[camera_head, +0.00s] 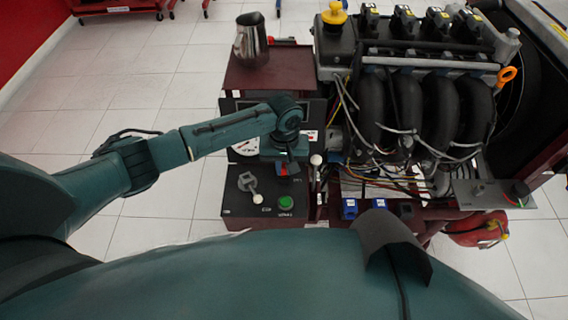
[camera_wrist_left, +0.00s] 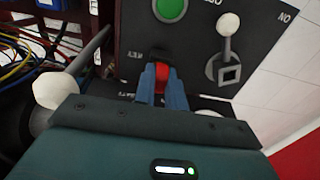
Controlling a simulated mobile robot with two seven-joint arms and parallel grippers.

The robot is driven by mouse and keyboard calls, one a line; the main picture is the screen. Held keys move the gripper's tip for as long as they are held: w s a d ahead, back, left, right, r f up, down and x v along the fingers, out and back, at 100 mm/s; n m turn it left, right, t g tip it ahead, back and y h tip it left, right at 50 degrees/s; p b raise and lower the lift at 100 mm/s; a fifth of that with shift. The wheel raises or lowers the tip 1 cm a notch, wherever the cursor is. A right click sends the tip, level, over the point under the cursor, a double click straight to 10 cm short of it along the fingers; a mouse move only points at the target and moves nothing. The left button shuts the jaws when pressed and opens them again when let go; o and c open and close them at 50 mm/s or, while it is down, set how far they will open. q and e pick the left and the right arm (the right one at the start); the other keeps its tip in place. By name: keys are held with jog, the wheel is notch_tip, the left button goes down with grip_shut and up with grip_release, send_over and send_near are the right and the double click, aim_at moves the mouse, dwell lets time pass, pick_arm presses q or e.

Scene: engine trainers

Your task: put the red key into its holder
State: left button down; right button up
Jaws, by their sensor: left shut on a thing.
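The red key (camera_wrist_left: 162,79) shows between the two blue fingers of my left gripper (camera_wrist_left: 161,84) in the left wrist view. The gripper is shut on it, close over the black control panel (camera_wrist_left: 190,55). The dark key holder (camera_wrist_left: 158,57) lies just beyond the fingertips, beside the lettering KEY; the fingers and key partly hide it. I cannot tell whether the key's tip is inside it. In the head view my left gripper (camera_head: 287,170) is over the back part of the panel, with a small red part (camera_head: 283,168) showing. My right gripper is not in view.
The panel bears a green button (camera_head: 285,203) and a lever with a white knob (camera_head: 250,186). Another white-knobbed lever (camera_head: 316,160) stands close to the gripper's right. The engine (camera_head: 410,90) with loose wires is at the right. A metal jug (camera_head: 251,40) stands behind.

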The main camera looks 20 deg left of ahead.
pick_arm(q)
jog(key=c, duration=1.1)
grip_release()
jog(key=shift+o, duration=0.2)
jog(key=shift+r+p, duration=1.5)
jog(key=shift+p, duration=0.75)
jog(key=shift+r+p, duration=2.55)
jog(key=shift+p, duration=0.45)
